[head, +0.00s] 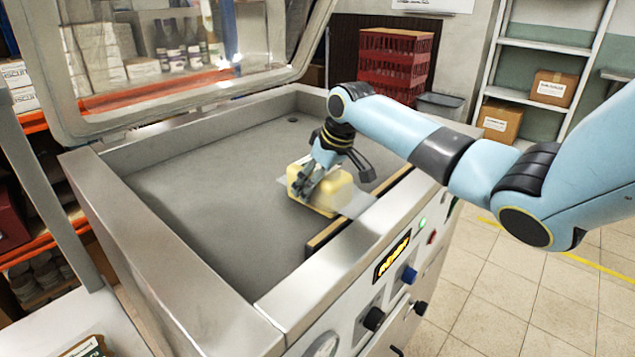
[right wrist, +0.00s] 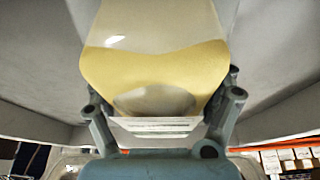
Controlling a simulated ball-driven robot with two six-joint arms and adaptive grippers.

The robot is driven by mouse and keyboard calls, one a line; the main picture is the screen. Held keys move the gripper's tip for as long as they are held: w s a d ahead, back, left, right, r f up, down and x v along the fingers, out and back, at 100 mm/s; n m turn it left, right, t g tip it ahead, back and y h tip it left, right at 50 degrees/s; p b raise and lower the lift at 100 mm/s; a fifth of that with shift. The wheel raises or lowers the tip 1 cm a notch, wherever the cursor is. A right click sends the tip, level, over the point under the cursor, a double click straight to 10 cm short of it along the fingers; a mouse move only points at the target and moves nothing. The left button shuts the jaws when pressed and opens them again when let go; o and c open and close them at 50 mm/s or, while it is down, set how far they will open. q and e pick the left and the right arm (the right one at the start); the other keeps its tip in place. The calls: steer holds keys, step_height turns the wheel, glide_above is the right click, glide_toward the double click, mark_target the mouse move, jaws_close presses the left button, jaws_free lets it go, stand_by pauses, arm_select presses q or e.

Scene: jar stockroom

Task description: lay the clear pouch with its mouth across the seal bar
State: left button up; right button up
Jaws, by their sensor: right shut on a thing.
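The clear pouch (head: 352,201) with a yellow block of contents is inside the vacuum sealer's chamber (head: 210,195). My right gripper (head: 311,187) is shut on the pouch at its filled part. In the right wrist view the pouch (right wrist: 155,65) fills the space between the fingers of the gripper (right wrist: 160,118). The pouch's clear end reaches to the right, over the line of the seal bar (head: 326,232) along the chamber's front side. Whether the pouch touches the bar cannot be told. My left gripper is out of view.
The sealer's clear lid (head: 190,50) stands open at the back. Steel rims (head: 180,265) surround the chamber. The chamber floor left of the pouch is bare. Knobs (head: 374,318) sit on the front panel. Red crates (head: 394,62) and shelves with boxes (head: 555,88) stand behind.

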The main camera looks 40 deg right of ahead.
steer(key=o, duration=1.3)
steer(key=shift+o, duration=1.1)
steer(key=v, duration=1.2)
steer(key=shift+s+r, duration=0.1)
